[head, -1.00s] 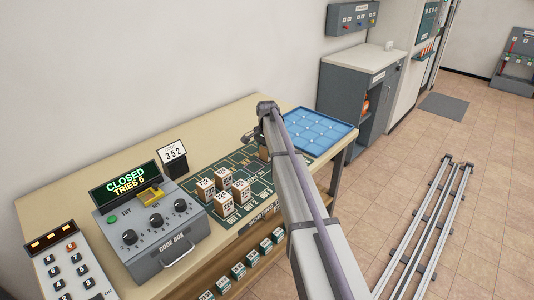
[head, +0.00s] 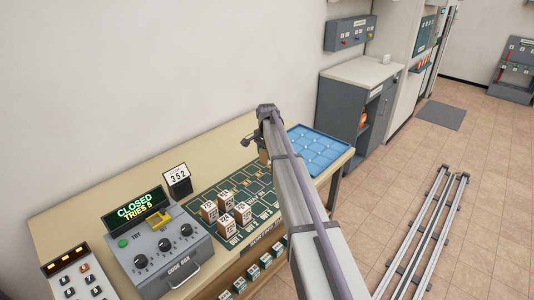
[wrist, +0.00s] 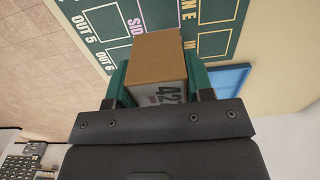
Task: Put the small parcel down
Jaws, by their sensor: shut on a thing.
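My gripper (wrist: 157,88) is shut on the small parcel (wrist: 155,58), a brown cardboard box with a white label that reads "42" in part. Its green fingers press on both sides of the box in the wrist view. The parcel is over the green sorting mat (wrist: 205,12), near its edge; I cannot tell whether it touches the mat. In the head view my arm hides most of the gripper, and a bit of brown box (head: 263,156) shows beside the arm. Several other small parcels (head: 226,212) stand on the mat (head: 262,208) to the left.
A keypad (head: 72,275) stands at the far left. A blue tray (head: 318,150) lies right of my arm. Rails (head: 430,235) run along the floor.

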